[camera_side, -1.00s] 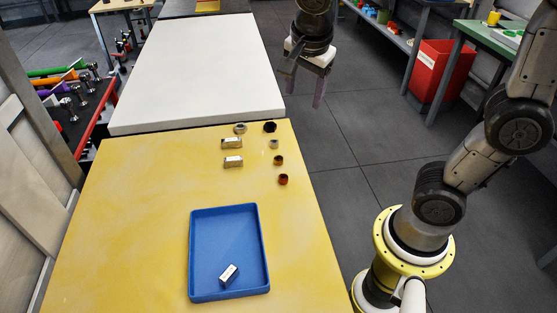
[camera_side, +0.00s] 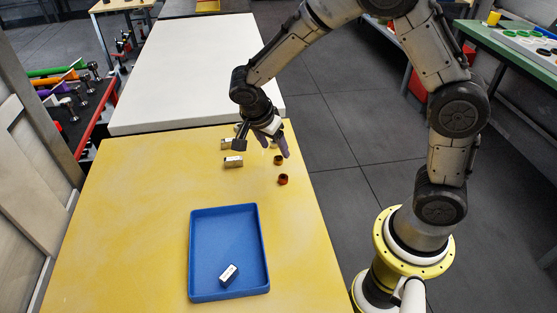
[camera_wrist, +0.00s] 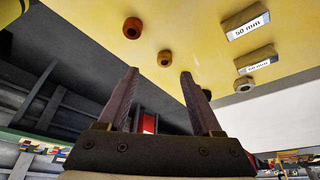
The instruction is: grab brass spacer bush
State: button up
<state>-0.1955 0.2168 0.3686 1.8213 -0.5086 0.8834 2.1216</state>
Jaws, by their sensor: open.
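A small brown-gold ring (camera_side: 278,160), which looks like the brass spacer bush, stands on the yellow table near its right edge. In the wrist view this ring (camera_wrist: 165,58) shows just beyond and between my fingertips. My gripper (camera_side: 263,146) is open and empty above the far right part of the table; its spread fingers also show in the wrist view (camera_wrist: 160,73). The gripper is apart from the ring. A redder copper ring (camera_side: 283,179) stands nearer the tray and shows at upper left in the wrist view (camera_wrist: 132,27).
Two labelled blocks (camera_wrist: 245,22) (camera_wrist: 257,60) and a grey nut (camera_wrist: 244,84) lie beside the rings. A dark ring (camera_wrist: 207,94) is partly behind my right finger. The table's left half is clear.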

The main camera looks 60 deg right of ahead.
aim_at(278, 158)
jog(key=shift+w+x, duration=0.2)
jog(key=shift+x, duration=1.25)
jog(key=shift+w+x, duration=0.2)
jog(key=shift+x, duration=1.3)
grip_shut()
